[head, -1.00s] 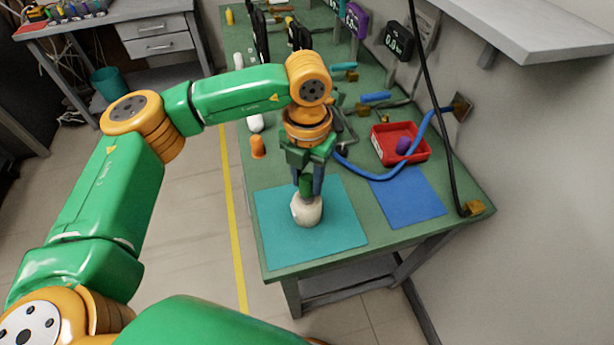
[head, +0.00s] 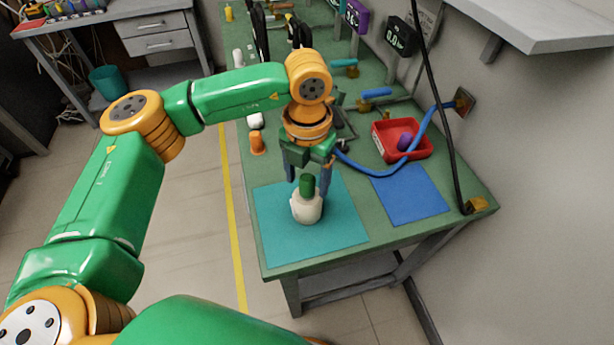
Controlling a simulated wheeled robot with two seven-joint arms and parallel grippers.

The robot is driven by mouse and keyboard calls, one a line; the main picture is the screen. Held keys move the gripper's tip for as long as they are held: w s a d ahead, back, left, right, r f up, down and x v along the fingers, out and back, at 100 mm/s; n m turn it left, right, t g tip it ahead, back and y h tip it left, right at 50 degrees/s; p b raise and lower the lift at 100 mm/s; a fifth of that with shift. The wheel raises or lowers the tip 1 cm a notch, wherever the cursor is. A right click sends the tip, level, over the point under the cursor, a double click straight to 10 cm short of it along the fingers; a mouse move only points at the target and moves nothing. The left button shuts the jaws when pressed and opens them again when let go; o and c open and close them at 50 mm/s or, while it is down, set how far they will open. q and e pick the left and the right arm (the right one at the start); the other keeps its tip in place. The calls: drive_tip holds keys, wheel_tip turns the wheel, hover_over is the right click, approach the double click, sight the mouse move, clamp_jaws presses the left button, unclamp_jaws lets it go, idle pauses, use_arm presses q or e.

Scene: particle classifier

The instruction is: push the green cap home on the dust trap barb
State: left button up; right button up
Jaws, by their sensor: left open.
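The dust trap (head: 306,208) is a small cream-white pot standing upright on the teal mat (head: 270,230). The green cap (head: 306,184) sits upright on top of it, over the barb, which I cannot see. How far down the cap sits cannot be told. My left gripper (head: 308,176) is open above and behind the cap, its dark fingers spread to either side and clear of it. My right gripper is not in view.
A red tray (head: 418,156) holding a purple piece (head: 405,141) stands at the right with a blue hose (head: 385,172) running past it. A blue mat (head: 408,197) lies right of the teal mat. An orange piece (head: 257,143) stands at the left edge of the green bench.

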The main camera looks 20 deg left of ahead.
sight(307, 178)
use_arm(q)
wheel_tip(307, 178, up, 7)
drive_tip(key=shift+f+b, duration=0.1)
drive_tip(key=shift+b, duration=0.45)
